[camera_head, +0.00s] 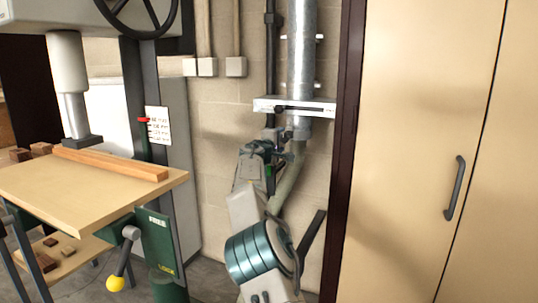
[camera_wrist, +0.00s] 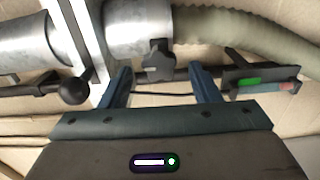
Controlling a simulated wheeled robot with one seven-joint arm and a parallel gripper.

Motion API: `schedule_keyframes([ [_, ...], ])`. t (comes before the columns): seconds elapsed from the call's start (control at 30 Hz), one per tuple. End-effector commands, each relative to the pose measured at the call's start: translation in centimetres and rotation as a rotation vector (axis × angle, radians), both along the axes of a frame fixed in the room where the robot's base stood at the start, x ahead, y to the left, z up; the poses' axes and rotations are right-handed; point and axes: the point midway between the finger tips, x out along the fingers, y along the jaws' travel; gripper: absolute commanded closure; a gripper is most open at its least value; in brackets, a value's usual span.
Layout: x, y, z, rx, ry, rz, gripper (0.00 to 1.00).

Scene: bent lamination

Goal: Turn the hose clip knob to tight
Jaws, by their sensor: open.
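The hose clip knob (camera_wrist: 158,61) is a dark lobed knob at the upper middle of the wrist view. It sits where a grey metal collar (camera_wrist: 137,25) meets a ribbed beige hose (camera_wrist: 235,27). My gripper (camera_wrist: 160,77) is open, with one blue finger on each side below the knob. The knob appears in line with the gap between the fingertips; I cannot tell whether they reach around it. In the head view my gripper (camera_head: 270,142) is up by the lower end of the metal pipe, and the hose (camera_head: 288,180) runs down behind my arm. The knob is not clear there.
A dark ball handle (camera_wrist: 75,88) on a rod lies left of my gripper. A small plate with green and red marks (camera_wrist: 262,80) is on the right. A white bracket (camera_head: 318,106) crosses the pipe (camera_head: 301,50). A drill press table (camera_head: 90,195) stands left, a cabinet (camera_head: 420,120) right.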

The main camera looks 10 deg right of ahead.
Motion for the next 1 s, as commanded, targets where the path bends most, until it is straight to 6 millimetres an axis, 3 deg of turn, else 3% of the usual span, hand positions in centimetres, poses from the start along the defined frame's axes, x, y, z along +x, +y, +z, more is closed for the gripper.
schedule_keyframes([
  [0.5, -6.6, 4.4, -0.2, 0.002, 0.000, 0.002, 0.44],
  [0.7, -8.0, 5.3, 0.0, 0.002, -0.001, 0.000, 0.44],
  [1.0, -8.4, 5.6, 0.0, 0.001, 0.000, -0.002, 0.44],
])
